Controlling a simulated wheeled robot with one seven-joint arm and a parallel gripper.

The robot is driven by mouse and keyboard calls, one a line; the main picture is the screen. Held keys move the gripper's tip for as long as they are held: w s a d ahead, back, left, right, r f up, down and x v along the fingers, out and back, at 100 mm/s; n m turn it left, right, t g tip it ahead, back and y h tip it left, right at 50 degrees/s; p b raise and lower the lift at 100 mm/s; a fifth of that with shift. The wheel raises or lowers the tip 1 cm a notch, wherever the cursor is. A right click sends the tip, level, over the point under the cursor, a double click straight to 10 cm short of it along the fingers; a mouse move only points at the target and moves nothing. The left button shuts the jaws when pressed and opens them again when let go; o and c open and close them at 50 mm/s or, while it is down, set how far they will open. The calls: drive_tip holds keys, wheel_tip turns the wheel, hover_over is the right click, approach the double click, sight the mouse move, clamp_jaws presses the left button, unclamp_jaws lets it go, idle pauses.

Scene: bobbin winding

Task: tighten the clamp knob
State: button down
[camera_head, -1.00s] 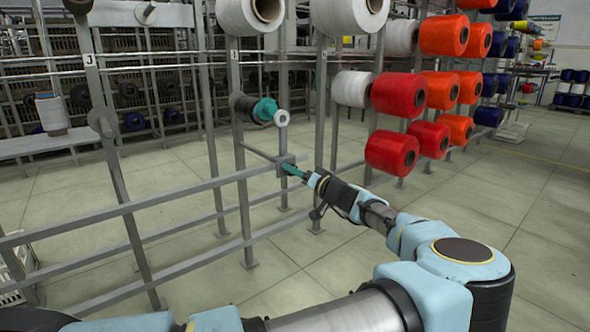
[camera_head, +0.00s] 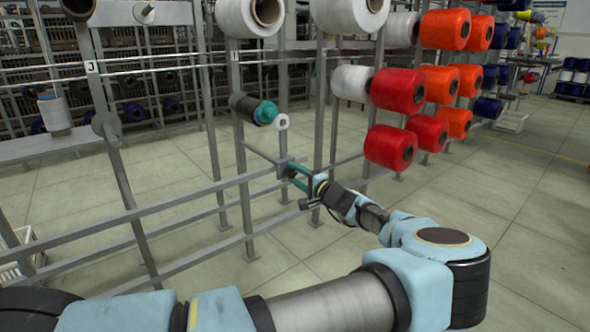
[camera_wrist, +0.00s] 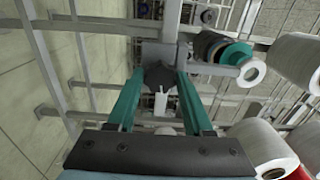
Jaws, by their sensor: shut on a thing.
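The dark clamp knob (camera_wrist: 160,77) sits on a grey clamp block (camera_wrist: 158,54) on the frame in the wrist view. My gripper (camera_wrist: 158,78) has its two teal fingers on either side of the knob, shut on it. In the head view my gripper (camera_head: 291,176) is at the clamp block (camera_head: 282,166) at the end of a grey bar. The knob is too small to make out there.
A white ring (camera_head: 282,121) stands above the clamp, beside a teal-ended bobbin (camera_head: 264,112) on the post. Red spools (camera_head: 391,147) hang to the right. Grey rails (camera_head: 160,218) run at the left.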

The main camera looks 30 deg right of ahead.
drive_tip(key=m+p, duration=0.3)
drive_tip(key=m, duration=0.2)
drive_tip(key=shift+r+m, duration=0.1)
drive_tip(key=shift+m, duration=0.3)
drive_tip(key=m+p, duration=0.3)
drive_tip(key=m, duration=0.2)
drive_tip(key=m+p, duration=0.1)
drive_tip(key=m, duration=0.3)
drive_tip(key=shift+m, duration=0.4)
drive_tip(key=shift+f+m+p, duration=0.2)
drive_tip(key=shift+m+p, duration=0.6)
drive_tip(key=shift+m, duration=1.8)
drive_tip(key=shift+c, duration=1.5)
unclamp_jaws()
drive_tip(key=shift+s, duration=0.15)
drive_tip(key=s+d, duration=0.2)
drive_tip(key=s, duration=0.8)
drive_tip(key=shift+s, duration=0.2)
